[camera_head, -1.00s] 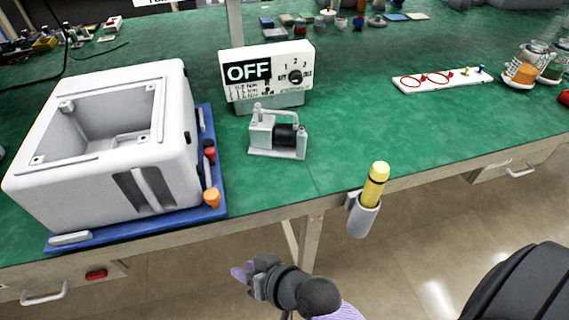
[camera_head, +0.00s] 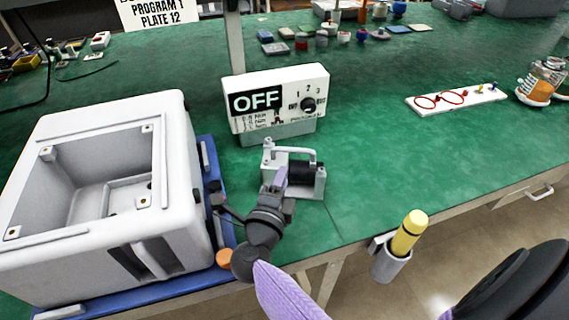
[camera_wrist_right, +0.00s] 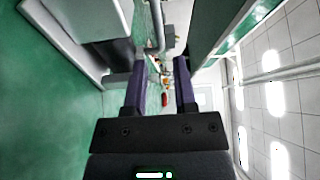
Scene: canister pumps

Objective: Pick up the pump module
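The pump module (camera_head: 306,180) is a small light-grey unit with a black cylinder and a raised handle bar on top. It sits on the green bench, in front of the white OFF control box (camera_head: 277,103). My right gripper (camera_head: 279,178) is at its near left side and hides part of it. In the right wrist view, the purple fingers of the gripper (camera_wrist_right: 160,72) are apart with nothing held between them. A grey bar (camera_wrist_right: 157,25), apparently the module's handle, shows ahead of the gap. I cannot tell whether the fingers touch the module. My left gripper is not in view.
A large white open housing (camera_head: 110,190) stands on a blue base at the left, close to my right wrist. A yellow-topped tool sits in a grey holder (camera_head: 391,264) on the front edge. A white strip with red rings (camera_head: 456,99) lies right. Bench between is clear.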

